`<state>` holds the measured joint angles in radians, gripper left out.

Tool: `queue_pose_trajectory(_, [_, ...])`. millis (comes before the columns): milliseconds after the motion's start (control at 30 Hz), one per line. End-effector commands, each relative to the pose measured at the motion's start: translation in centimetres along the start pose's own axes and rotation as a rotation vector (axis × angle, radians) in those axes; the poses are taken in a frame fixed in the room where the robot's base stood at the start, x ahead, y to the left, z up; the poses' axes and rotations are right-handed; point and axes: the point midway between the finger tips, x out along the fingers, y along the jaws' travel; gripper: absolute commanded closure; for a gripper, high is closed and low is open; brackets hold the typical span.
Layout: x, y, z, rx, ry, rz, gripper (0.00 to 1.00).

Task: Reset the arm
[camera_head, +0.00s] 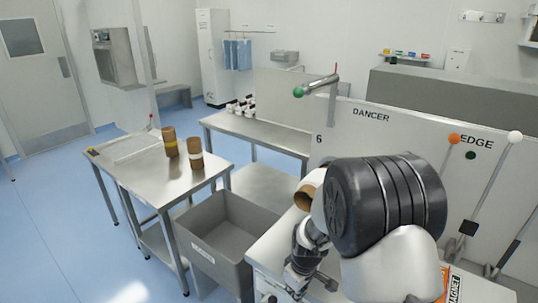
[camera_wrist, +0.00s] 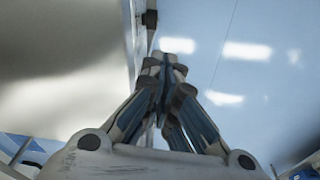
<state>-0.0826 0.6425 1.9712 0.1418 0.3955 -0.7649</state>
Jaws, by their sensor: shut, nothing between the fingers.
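My arm fills the lower right of the head view, in front of the white machine panel (camera_head: 400,130) lettered DANCER and EDGE. In the wrist view my gripper (camera_wrist: 167,62) is shut, its fingertips together with nothing between them. Beyond the fingers the wrist view shows blue floor (camera_wrist: 265,80) on the right and a pale metallic surface (camera_wrist: 60,60) on the left. The gripper's fingertips are hard to make out in the head view.
A steel table (camera_head: 140,178) at left bears two brown rolls, one (camera_head: 170,141) behind the other (camera_head: 195,153). A grey bin (camera_head: 223,237) stands beside it. Levers with an orange knob (camera_head: 454,138) and a white knob (camera_head: 515,136) are on the panel. Blue floor at far left is clear.

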Motion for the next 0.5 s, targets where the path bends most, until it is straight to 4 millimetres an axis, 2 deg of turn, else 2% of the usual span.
queue_pose_trajectory(100, [-5.4,0.0,0.1,0.060,0.032,0.024,1.00])
queue_pose_trajectory(267, [-13.2,-1.1,2.1,0.178,0.071,0.051,1.00])
queue_pose_trajectory(400, [-19.0,-2.8,4.7,0.282,0.103,0.073,1.00])
queue_pose_trajectory(500, [-22.5,-4.2,7.0,0.357,0.127,0.091,1.00])
